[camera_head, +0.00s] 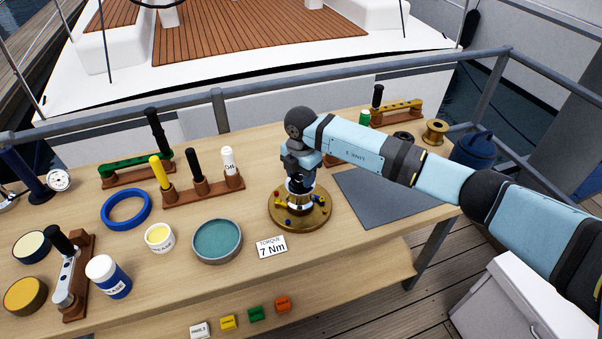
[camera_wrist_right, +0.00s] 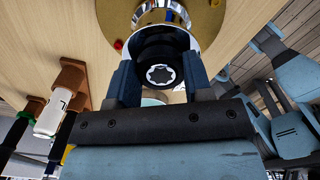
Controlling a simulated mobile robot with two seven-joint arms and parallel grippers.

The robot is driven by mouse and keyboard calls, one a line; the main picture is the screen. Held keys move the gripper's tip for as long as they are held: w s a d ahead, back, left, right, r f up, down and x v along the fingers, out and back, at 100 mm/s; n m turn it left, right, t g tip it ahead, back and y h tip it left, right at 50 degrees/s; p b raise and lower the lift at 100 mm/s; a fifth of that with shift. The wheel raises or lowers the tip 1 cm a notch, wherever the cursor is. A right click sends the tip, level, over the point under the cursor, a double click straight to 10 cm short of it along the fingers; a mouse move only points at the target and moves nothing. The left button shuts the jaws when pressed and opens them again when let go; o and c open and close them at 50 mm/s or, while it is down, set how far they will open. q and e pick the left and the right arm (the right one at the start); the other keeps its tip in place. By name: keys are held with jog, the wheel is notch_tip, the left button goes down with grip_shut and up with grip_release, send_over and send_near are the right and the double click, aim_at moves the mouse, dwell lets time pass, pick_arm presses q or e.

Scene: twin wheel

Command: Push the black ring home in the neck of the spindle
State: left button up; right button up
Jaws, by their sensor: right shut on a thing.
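The spindle (camera_head: 299,197) stands upright on a round brass base (camera_head: 314,218) near the middle of the bench. Its shiny metal neck (camera_wrist_right: 163,14) shows in the right wrist view. My right gripper (camera_head: 299,172) points down over the spindle's top. It is shut on a black round piece, the black ring (camera_wrist_right: 160,53), with a pale star-shaped middle facing the camera. The ring sits in line with the neck, between the two fingers. How deep it sits in the neck cannot be told. In the head view my gripper hides the ring. My left gripper is not in view.
A "7 Nm" card (camera_head: 272,246) and a teal round dish (camera_head: 217,241) lie close to the base. A rack of handled tools (camera_head: 205,191) stands to the left. A grey mat (camera_head: 385,205) lies to the right under my arm. A brass spool (camera_head: 434,132) stands at the far right.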

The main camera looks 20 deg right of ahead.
jog(key=o, duration=1)
jog(key=shift+c, duration=0.2)
notch_tip(320, 180, up, 14)
jog(key=b, duration=0.1)
jog(key=shift+f+b, duration=0.15)
jog(key=shift+b, duration=0.2)
